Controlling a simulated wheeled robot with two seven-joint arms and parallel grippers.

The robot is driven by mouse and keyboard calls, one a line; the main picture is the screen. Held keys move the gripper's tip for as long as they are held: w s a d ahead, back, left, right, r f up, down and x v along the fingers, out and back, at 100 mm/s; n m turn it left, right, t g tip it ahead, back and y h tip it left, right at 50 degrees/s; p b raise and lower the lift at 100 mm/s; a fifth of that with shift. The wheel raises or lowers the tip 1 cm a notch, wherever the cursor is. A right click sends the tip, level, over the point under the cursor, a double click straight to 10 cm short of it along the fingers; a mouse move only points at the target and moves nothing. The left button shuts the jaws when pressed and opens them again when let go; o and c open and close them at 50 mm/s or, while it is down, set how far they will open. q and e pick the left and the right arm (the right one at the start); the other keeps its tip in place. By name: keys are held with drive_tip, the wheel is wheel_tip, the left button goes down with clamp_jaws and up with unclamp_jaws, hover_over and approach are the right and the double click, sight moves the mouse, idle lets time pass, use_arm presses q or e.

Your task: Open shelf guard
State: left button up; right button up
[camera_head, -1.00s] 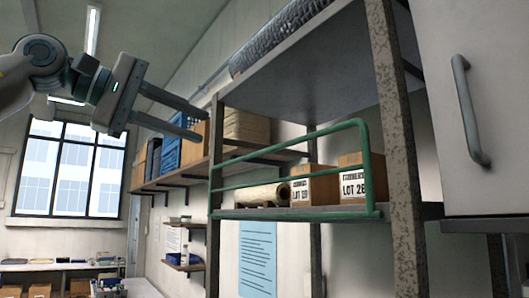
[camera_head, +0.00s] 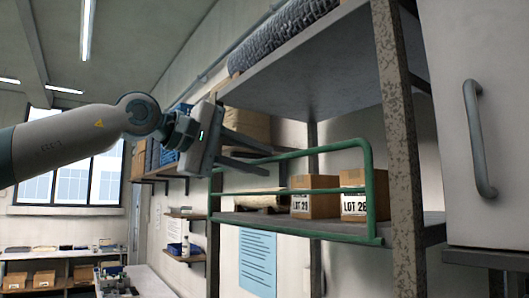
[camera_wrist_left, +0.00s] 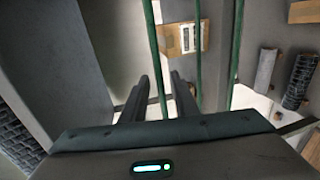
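The shelf guard (camera_head: 325,148) is a green tubular frame with several rails. It stands upright across the front of the shelf (camera_head: 330,224), and its rails also show in the left wrist view (camera_wrist_left: 197,50). My left gripper (camera_head: 270,160) is open, with its two fingers apart near the left part of the guard's top rail. In the left wrist view the fingers (camera_wrist_left: 148,90) lie close to one green rail. I cannot tell whether they touch it or straddle it. My right gripper is not in view.
Two cardboard boxes (camera_head: 314,204) marked LOT and a pale roll (camera_head: 262,201) sit behind the guard. A speckled post (camera_head: 402,150) and a grey cabinet door with a handle (camera_head: 480,140) stand at the right. An upper shelf (camera_head: 320,95) is above.

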use_arm(q)
drive_tip(key=shift+p+x, duration=0.3)
drive_tip(key=shift+x, duration=0.7)
drive_tip(key=shift+c, duration=0.7)
clamp_jaws()
